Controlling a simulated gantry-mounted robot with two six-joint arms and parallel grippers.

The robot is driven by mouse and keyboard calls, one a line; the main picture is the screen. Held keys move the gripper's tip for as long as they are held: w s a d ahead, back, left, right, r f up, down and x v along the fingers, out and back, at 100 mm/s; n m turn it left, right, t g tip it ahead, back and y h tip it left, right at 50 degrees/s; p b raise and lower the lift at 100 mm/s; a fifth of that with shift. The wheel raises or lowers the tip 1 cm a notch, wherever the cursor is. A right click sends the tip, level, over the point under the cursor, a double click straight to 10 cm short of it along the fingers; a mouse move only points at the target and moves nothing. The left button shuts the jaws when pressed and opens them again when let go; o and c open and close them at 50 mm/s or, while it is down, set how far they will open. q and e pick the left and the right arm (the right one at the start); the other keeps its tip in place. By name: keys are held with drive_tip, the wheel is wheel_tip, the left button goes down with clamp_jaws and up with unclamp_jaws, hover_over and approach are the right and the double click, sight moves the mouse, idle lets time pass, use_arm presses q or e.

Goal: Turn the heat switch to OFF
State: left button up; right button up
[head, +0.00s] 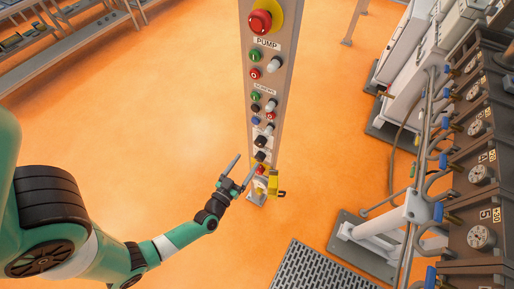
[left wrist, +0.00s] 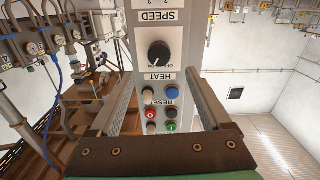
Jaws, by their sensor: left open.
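The heat switch is a black round knob (left wrist: 159,55) on the grey control panel (left wrist: 199,38), next to the upside-down HEAT label in the left wrist view. Its white mark points to the lower left there. The small lettering around it is hard to read. In the head view it is a small black knob (head: 260,142) on the lower part of the upright panel. My left gripper (head: 248,161) is open and empty, its fingers apart beside the lower panel. In the left wrist view its fingers (left wrist: 160,78) flank the panel below the knob, without visible contact. My right gripper is not seen.
Several coloured buttons (left wrist: 172,92) sit close to the knob. A yellow part (head: 272,182) is at the panel's lower end, near my left gripper. Machinery with gauges (head: 480,175) stands at the right. The orange floor (head: 150,125) left of the panel is clear.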

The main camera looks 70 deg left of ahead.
sight(258, 145)
use_arm(q)
drive_tip(key=b+x, duration=0.1)
drive_tip(key=x, duration=0.7)
drive_tip(key=shift+w+a, duration=0.15)
drive_tip(key=shift+w, duration=0.15)
drive_tip(key=shift+c, duration=0.3)
clamp_jaws()
drive_tip(key=shift+n+b, duration=0.3)
drive_tip(key=shift+n, duration=0.1)
drive_tip(key=n+b, duration=0.1)
drive_tip(key=n, duration=0.4)
drive_tip(key=n+b, duration=0.1)
drive_tip(key=n, duration=0.5)
drive_tip(key=shift+n, duration=0.3)
